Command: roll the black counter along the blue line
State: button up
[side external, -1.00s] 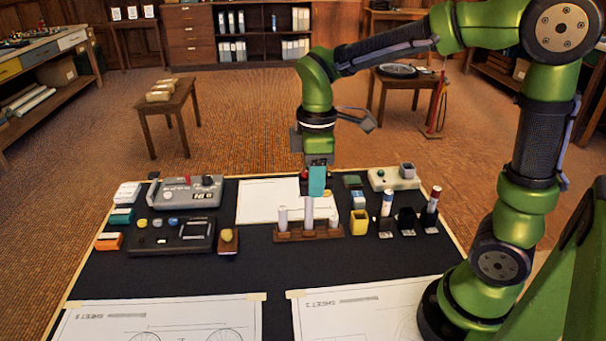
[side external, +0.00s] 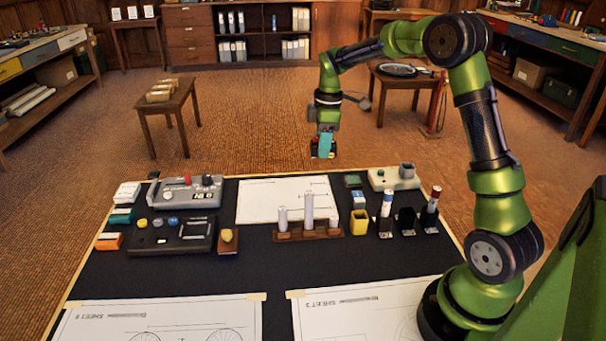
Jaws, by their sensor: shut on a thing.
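My gripper (side external: 325,146) is raised, appearing above the far edge of the black board in the picture. It has a teal part on it and is shut on a small dark thing with red and yellow specks, which looks like the black counter (side external: 318,154). The held thing is partly hidden by the teal part. It is clear of the board. The white sheet (side external: 262,205) lies flat at the back middle of the board with thin lines on it. I cannot make out which line is blue.
A wooden rack with white cylinders (side external: 308,232) stands in front of the sheet. Right of it are a yellow cup (side external: 359,222) and upright markers (side external: 433,205). Grey devices (side external: 187,191) stand at left. Two drawing sheets (side external: 160,322) lie at the front.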

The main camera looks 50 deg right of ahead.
aim_at(291, 198)
notch_tip(291, 198, down, 12)
jog(key=shift+r, duration=0.1)
dwell(0.5)
jog(key=shift+f, duration=0.55)
dwell(1.7)
jog(key=shift+w+a, duration=0.15)
jog(key=shift+w+a, duration=1.2)
jog(key=shift+a, duration=0.15)
jog(key=shift+w+a, duration=0.1)
jog(key=shift+a, duration=0.05)
dwell(0.4)
jog(key=shift+w+a, duration=1.05)
jog(key=shift+a, duration=0.05)
jog(key=shift+w+a, duration=0.2)
jog(key=shift+w+d+r, duration=0.15)
dwell(1.0)
